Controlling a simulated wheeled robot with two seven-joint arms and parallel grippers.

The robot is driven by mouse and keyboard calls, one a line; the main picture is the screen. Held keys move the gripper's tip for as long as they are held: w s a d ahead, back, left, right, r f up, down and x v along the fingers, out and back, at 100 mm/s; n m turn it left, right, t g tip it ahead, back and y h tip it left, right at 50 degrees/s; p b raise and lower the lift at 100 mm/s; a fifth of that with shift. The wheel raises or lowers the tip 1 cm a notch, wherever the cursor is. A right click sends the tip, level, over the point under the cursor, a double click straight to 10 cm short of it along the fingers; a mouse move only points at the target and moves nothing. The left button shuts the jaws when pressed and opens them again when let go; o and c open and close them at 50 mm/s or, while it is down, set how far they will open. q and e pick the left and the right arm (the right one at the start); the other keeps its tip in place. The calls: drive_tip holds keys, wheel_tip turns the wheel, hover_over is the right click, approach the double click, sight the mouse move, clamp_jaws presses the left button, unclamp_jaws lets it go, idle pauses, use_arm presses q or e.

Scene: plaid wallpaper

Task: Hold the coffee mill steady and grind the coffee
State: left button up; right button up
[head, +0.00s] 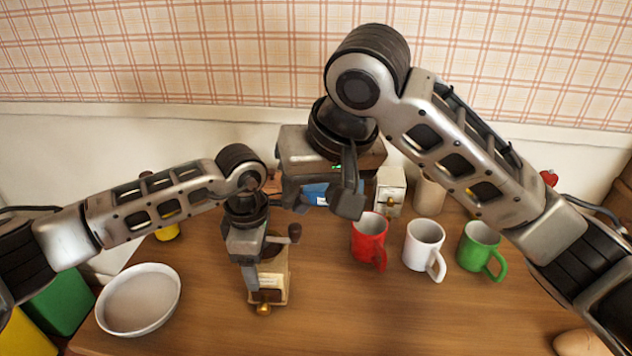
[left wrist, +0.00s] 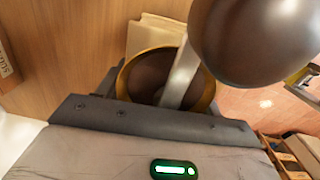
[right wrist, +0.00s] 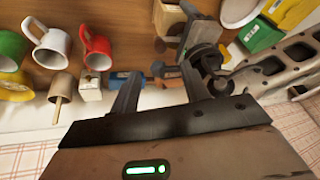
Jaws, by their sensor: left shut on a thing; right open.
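The coffee mill (head: 270,275) stands upright on the wooden table, left of centre, with a pale wooden body and brass drawer knob. Its crank knob (head: 294,232) points to the right. In the left wrist view its brass-rimmed bowl (left wrist: 140,68), silver crank arm and large brown knob (left wrist: 250,40) lie just beyond my gripper. My left gripper (head: 251,278) is shut on the mill's body; its fingertips are mostly hidden. My right gripper (head: 347,200) is open and empty, above the table at the back, right of the mill and apart from it. In the right wrist view its two fingers (right wrist: 160,95) are spread.
Red (head: 368,238), white (head: 423,243) and green (head: 479,247) mugs stand right of the mill. A white bowl (head: 138,300) is at left. A small white box (head: 390,190) and a beige container (head: 429,195) stand behind the mugs. The table's front middle is clear.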

sight(296, 227)
drive_tip(key=x, duration=1)
drive_tip(key=shift+f, duration=0.15)
clamp_jaws()
